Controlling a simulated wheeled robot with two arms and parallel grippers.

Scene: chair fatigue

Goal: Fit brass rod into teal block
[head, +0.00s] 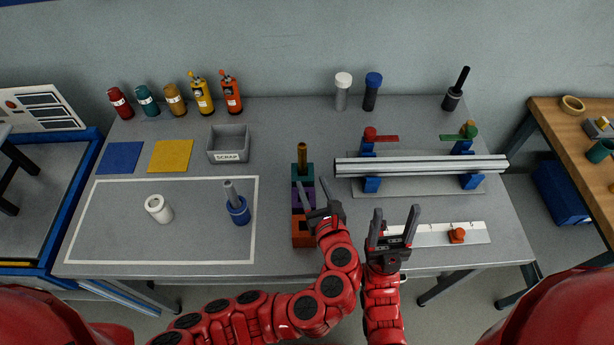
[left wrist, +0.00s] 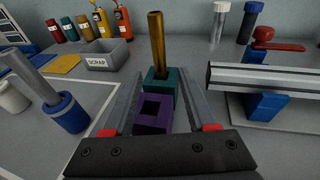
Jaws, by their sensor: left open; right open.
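The brass rod (head: 302,152) stands about upright with its lower end in the top of the teal block (head: 308,170). In the left wrist view the rod (left wrist: 156,40) rises from the teal block (left wrist: 168,88); how deep it sits is hidden. My left gripper (head: 312,184) is open and empty, on the near side of the teal block over the purple block (head: 298,195). In the left wrist view its fingers (left wrist: 161,82) lie either side, with the rod beyond them, apparently untouched. My right gripper (head: 397,208) is open and empty over the table's near right part.
An orange block (head: 302,238) stands nearest in the row. A blue socket with a grey rod (head: 237,210) and a white cylinder (head: 158,209) are left. A silver rail (head: 420,165) on blue supports is right. A scrap bin (head: 228,144) stands behind left.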

